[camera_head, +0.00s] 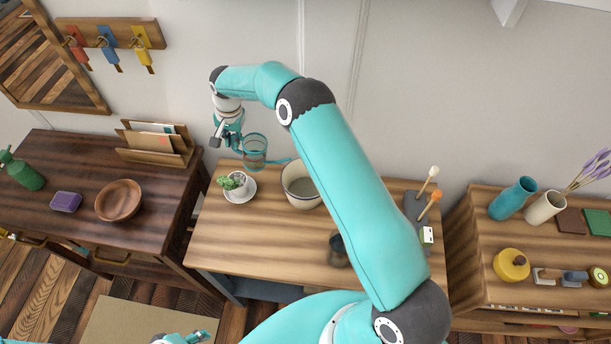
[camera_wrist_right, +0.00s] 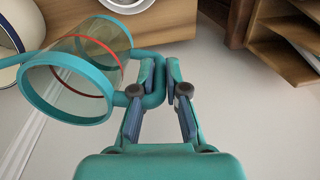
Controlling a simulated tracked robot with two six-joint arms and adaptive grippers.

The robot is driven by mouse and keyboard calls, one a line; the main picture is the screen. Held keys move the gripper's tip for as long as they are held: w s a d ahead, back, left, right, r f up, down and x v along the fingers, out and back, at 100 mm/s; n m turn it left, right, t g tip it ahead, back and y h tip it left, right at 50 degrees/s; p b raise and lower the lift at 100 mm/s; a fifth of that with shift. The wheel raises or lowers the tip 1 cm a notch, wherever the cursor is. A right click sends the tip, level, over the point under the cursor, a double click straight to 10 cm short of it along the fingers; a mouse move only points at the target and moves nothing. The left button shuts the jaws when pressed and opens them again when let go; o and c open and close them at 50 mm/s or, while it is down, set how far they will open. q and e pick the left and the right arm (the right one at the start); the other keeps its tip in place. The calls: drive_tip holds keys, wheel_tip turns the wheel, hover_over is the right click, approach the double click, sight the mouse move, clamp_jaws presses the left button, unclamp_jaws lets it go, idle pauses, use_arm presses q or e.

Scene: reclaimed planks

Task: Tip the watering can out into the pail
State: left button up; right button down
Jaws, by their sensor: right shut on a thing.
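The watering can (camera_head: 255,158) is a see-through cylinder with teal rims, a teal handle and a thin spout pointing right. In the right wrist view the can (camera_wrist_right: 112,42) shows a red ring around its body. My right gripper (camera_head: 226,137) is shut on its handle, and the fingers (camera_wrist_right: 161,88) show on both sides of it. The can looks roughly upright, held up left of the pail (camera_head: 301,190). The pail is cream with a dark rim; the spout tip appears near its upper left. My left gripper (camera_head: 198,338) is partly in view at the bottom edge; its jaws are unclear.
A potted plant (camera_head: 235,184) on a white saucer (camera_head: 247,197) stands left of the pail. A dark cup (camera_head: 338,250) stands in front, partly behind my right arm. A grey tray (camera_head: 412,206) with mallet-like tools lies right. The wooden table (camera_head: 240,243) is clear at front left.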

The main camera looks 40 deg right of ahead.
drive_tip(key=shift+w+a+f+g+h+b, duration=0.2)
drive_tip(key=shift+w+f+g+h+b, duration=0.1)
drive_tip(key=shift+w+f+g, duration=0.3)
drive_tip(key=shift+f, duration=0.1)
drive_tip(key=shift+a, duration=0.1)
idle(1.3)
